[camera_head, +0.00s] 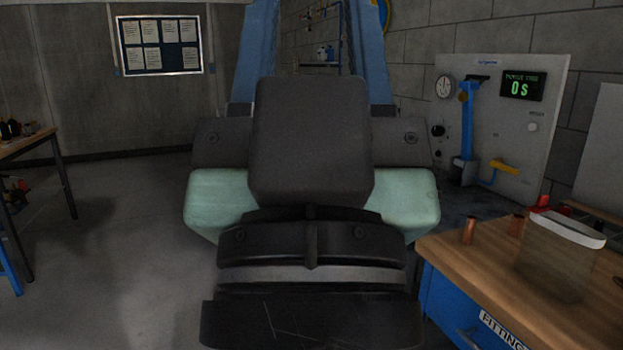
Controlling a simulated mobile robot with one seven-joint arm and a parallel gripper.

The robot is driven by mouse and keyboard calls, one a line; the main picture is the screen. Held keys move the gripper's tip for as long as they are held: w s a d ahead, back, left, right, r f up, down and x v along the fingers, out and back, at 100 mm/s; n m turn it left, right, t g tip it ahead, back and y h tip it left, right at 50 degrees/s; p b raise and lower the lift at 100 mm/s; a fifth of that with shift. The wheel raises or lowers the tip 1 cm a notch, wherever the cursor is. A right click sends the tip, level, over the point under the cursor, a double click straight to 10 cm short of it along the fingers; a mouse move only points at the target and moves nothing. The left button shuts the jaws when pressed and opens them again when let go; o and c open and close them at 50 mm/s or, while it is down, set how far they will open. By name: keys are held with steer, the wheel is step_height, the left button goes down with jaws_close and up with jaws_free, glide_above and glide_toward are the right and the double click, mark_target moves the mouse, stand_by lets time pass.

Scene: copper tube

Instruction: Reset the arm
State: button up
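A large dark arm structure of mine (311,140) with pale green side parts fills the middle of the head view. It stands upright close to the camera and hides what is behind it. I cannot make out gripper fingers anywhere in this view. Two short copper tube pieces stand on the wooden bench top at the lower right: a left one (469,231) and a right one (517,225). My arm appears clear of both.
The wooden bench (450,262) with a blue drawer front is close at right, bearing a white-rimmed see-through object (567,228) and a red item (543,202). A wall panel (510,130) has a gauge and a display reading 0 s. Another table (30,143) stands left; floor between is open.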

step_height(320, 180, up, 22)
steer(key=p, duration=2)
steer(key=shift+r, duration=0.15)
steer(key=shift+w, duration=0.1)
